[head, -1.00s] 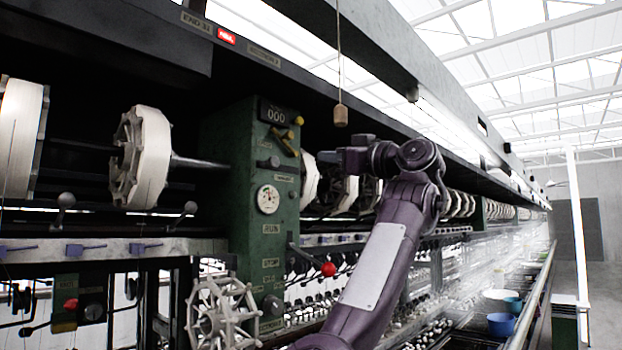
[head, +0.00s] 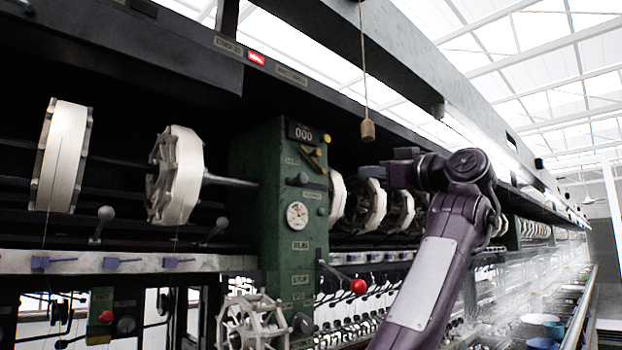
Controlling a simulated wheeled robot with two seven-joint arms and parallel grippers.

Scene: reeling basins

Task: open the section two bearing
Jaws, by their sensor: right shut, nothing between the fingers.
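The reeling machine's green control post (head: 278,230) stands in the middle of the head view. It carries a counter reading 000, a yellow lever (head: 316,160), a round white dial (head: 297,215) and a red-knobbed lever (head: 357,286). I cannot tell which part is the section two bearing. My right gripper (head: 368,172) is shut and empty, to the right of the post's upper part and in front of the white reels behind it. It appears apart from the post. My left gripper is not in view.
White reels (head: 178,176) sit on a shaft left of the post. A wooden pull (head: 367,130) hangs on a cord just above my right gripper. A spoked reel (head: 250,322) is low by the post. Steaming basins and a blue bowl (head: 542,343) lie at right.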

